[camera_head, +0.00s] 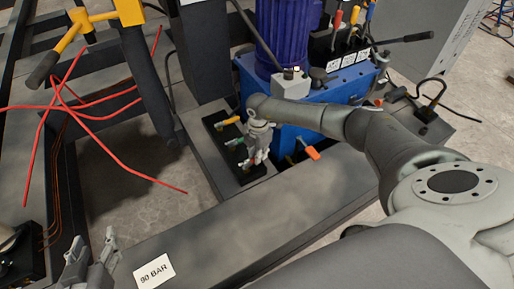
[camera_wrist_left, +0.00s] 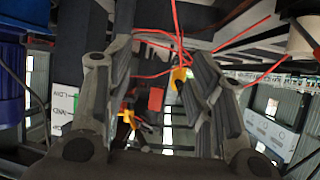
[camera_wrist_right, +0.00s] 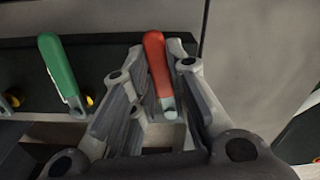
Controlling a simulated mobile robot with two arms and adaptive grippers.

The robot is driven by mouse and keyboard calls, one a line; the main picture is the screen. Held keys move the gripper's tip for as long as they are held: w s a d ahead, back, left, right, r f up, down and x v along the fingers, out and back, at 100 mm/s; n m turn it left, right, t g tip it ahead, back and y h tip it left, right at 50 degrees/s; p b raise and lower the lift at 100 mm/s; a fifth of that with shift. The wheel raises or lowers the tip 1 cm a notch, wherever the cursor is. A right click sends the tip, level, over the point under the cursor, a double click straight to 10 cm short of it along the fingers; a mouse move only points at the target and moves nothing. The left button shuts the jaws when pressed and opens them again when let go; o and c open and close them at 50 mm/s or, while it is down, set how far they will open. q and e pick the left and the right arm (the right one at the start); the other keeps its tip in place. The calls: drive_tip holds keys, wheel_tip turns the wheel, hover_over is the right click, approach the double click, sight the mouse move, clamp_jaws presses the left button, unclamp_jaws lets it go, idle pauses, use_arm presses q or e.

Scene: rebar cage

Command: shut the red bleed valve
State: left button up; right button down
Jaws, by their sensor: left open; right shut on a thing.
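The red bleed valve's lever handle (camera_wrist_right: 157,62) stands between the fingers of my right gripper (camera_wrist_right: 160,75) in the right wrist view. The right gripper is shut on it. The green-handled valve (camera_wrist_right: 60,70) is to its left on the same dark strip. My left gripper (camera_head: 88,262) is open and empty at the lower left, apart from the valves. Its open fingers also show in the left wrist view (camera_wrist_left: 155,85).
A yellow-handled valve (camera_head: 229,120) sits at the far end of the black valve plate (camera_head: 220,152). An orange lever (camera_head: 313,152) sticks out from the blue tank (camera_head: 325,100). Red hoses (camera_head: 120,95) cross at the left. The grey beam (camera_head: 235,228) in front carries a "90 BAR" label (camera_head: 154,272).

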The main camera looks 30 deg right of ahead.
drive_tip(key=shift+s+r+m+p, duration=0.15)
drive_tip(key=shift+s+m+p, duration=0.2)
drive_tip(key=shift+p, duration=0.35)
drive_tip(key=shift+s+m+p, duration=0.2)
drive_tip(key=shift+m+p, duration=0.45)
drive_tip(key=shift+p, duration=0.2)
use_arm(q)
drive_tip(key=s+a+f+g+y, duration=0.1)
drive_tip(key=s+a+f+g, duration=0.1)
drive_tip(key=s, duration=0.5)
drive_tip(key=s+a+f+g+y, duration=0.1)
drive_tip(key=s+a+f+g, duration=0.1)
drive_tip(key=s+f+g, duration=0.3)
drive_tip(key=shift+s+a+g, duration=0.4)
drive_tip(key=shift+s+g, duration=0.5)
drive_tip(key=shift+s, duration=0.1)
use_arm(e)
drive_tip(key=shift+s, duration=0.1)
drive_tip(key=c, duration=1.4)
unclamp_jaws()
wheel_tip(320, 180, up, 12)
drive_tip(key=shift+f, duration=0.1)
